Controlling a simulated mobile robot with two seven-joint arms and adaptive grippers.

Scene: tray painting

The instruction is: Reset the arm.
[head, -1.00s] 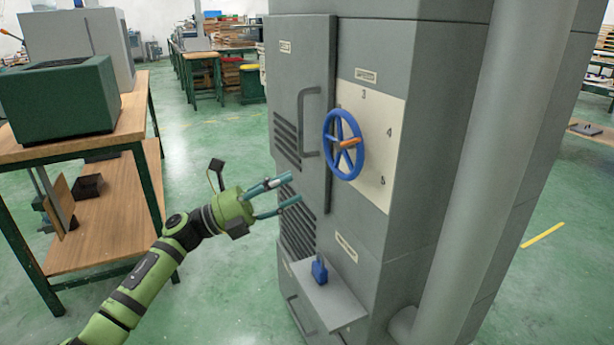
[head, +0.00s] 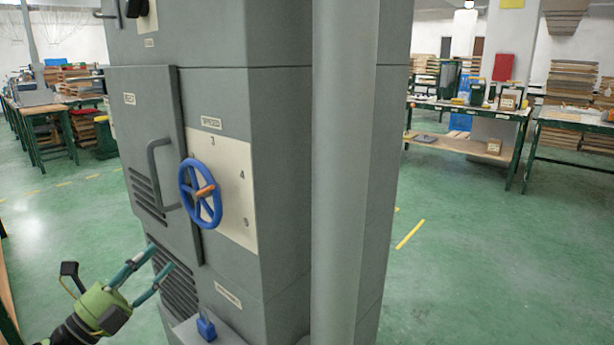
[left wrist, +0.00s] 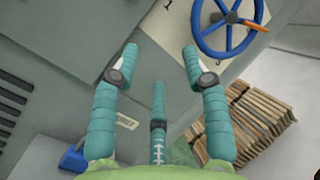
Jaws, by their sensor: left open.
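My left gripper (head: 146,272) is at the lower left of the head view, in front of the grey cabinet's lower vent slots. Its teal fingers are spread and nothing is between them. In the left wrist view the open fingers (left wrist: 160,62) point toward the cabinet face, with the blue handwheel (left wrist: 228,28) beyond them at the upper right. The gripper is apart from the wheel. My right gripper is in neither view.
The grey cabinet (head: 282,180) carries the blue handwheel (head: 186,190) with an orange knob, a door handle (head: 153,180) and a blue block (head: 206,328) on a low ledge. Workbenches (head: 470,112) stand at the back right. Green floor (head: 450,270) is clear right of the cabinet.

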